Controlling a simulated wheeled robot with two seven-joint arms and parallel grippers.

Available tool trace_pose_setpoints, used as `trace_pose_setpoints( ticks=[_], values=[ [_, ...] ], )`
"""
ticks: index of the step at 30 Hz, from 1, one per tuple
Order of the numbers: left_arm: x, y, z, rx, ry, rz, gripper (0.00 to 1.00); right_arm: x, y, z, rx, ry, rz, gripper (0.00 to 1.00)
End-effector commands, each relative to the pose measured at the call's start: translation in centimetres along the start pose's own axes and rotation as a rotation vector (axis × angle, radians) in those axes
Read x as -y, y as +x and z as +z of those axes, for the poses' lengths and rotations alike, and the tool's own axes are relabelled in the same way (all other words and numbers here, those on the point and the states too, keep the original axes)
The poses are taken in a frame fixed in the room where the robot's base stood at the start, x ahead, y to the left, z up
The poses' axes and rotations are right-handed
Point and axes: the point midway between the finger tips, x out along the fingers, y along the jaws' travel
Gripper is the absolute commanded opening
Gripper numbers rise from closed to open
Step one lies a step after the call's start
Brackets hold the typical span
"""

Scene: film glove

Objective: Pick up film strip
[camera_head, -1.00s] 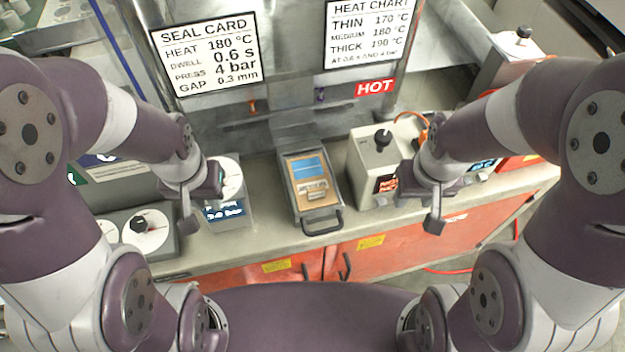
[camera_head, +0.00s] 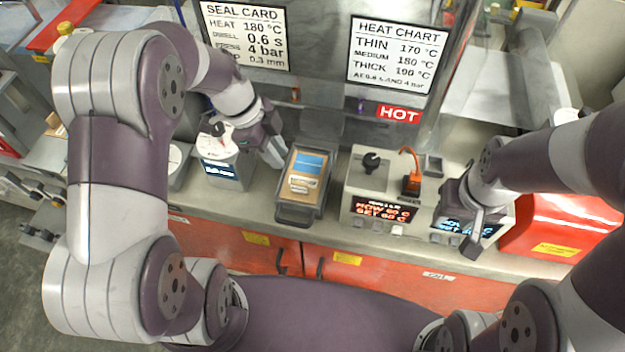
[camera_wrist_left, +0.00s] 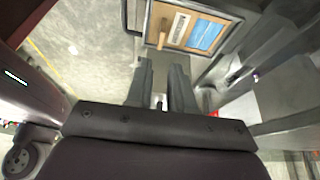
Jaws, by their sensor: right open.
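A blue strip (camera_head: 311,163), which looks like the film strip, lies in the far part of a shallow tan-floored tray (camera_head: 296,214) on the bench. It also shows in the left wrist view (camera_wrist_left: 207,35). A white labelled piece (camera_head: 303,183) and a small tan block (camera_wrist_left: 163,35) lie beside it. My left gripper (camera_head: 277,158) is just left of the tray, fingers pointing down toward the bench. In the left wrist view its fingers (camera_wrist_left: 162,66) are apart with nothing between them. My right gripper (camera_head: 474,246) is open over the right of the bench, away from the tray.
A dial box (camera_head: 222,165) stands close left of the tray. A control box with a black knob and red display (camera_head: 381,208) stands close right. A metal machine with a red HOT sign (camera_head: 399,114) rises behind. A red box (camera_head: 560,225) is at the far right.

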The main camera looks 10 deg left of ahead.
Motion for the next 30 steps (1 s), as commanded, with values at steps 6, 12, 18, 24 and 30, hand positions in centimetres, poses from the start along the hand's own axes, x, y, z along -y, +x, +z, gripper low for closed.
trace_pose_setpoints(
  ticks=[6, 12, 18, 24, 30],
  values=[
    [-0.2, 4.2, -0.2, 0.0, 0.028, 0.008, 0.22, 0.0, -1.4, -0.2, -0.001, 0.0, 0.0, 0.43],
    [0.0, 7.2, -0.1, 0.002, 0.026, 0.002, 0.22, 0.0, -1.9, -0.2, 0.0, 0.0, 0.0, 0.43],
    [-0.1, 10.5, -0.9, 0.003, 0.026, 0.006, 0.22, 0.0, -3.9, -0.5, -0.001, 0.0, 0.0, 0.43],
    [0.1, 12.6, -0.7, 0.003, 0.027, 0.001, 0.22, 0.0, -3.9, -0.5, 0.0, 0.0, 0.0, 0.43],
    [0.1, 12.6, -0.7, 0.003, 0.026, 0.0, 0.06, 0.0, -3.8, -0.5, 0.0, 0.0, 0.0, 0.43]
  ],
)
